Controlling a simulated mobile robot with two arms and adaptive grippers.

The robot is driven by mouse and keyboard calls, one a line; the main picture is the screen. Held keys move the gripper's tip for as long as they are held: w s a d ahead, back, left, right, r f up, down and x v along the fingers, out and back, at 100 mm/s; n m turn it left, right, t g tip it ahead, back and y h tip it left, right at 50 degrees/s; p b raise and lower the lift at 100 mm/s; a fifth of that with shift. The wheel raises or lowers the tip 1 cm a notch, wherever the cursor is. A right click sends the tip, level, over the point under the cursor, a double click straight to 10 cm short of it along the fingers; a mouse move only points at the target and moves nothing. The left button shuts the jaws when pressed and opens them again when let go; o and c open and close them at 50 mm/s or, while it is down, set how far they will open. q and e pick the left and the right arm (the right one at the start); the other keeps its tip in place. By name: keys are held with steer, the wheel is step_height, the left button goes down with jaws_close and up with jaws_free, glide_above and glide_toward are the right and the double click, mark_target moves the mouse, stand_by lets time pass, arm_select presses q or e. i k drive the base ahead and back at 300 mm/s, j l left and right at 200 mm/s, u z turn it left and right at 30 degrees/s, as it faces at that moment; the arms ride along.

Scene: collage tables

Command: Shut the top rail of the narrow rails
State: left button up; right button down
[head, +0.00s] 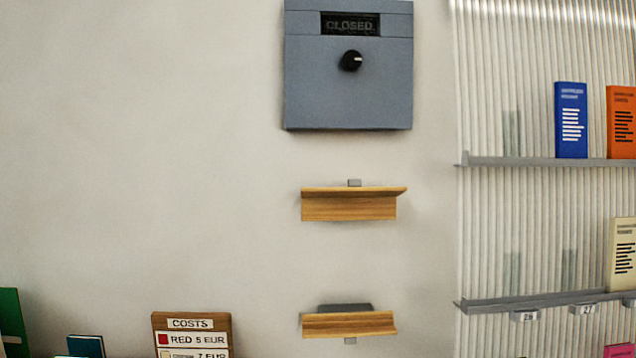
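Two narrow wooden rails are mounted one above the other on the pale wall. The top rail (348,207) shows a broad front face and a thin upper edge that juts out to the right. I cannot tell for sure from this view how far either rail is open. Neither of my grippers is in view.
A grey-blue box (348,95) with a black knob and a "CLOSED" display hangs above the rails. Grey shelves (520,161) with booklets stand at the right. A "COSTS" board (192,335) is at the lower left. The wall left of the rails is bare.

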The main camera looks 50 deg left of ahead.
mark_target(354, 189)
steer(key=i+u, duration=0.9)
steer(key=i, duration=0.15)
steer(key=i+l+u, duration=0.45)
steer(key=i+j, duration=0.05)
steer(key=j, duration=0.05)
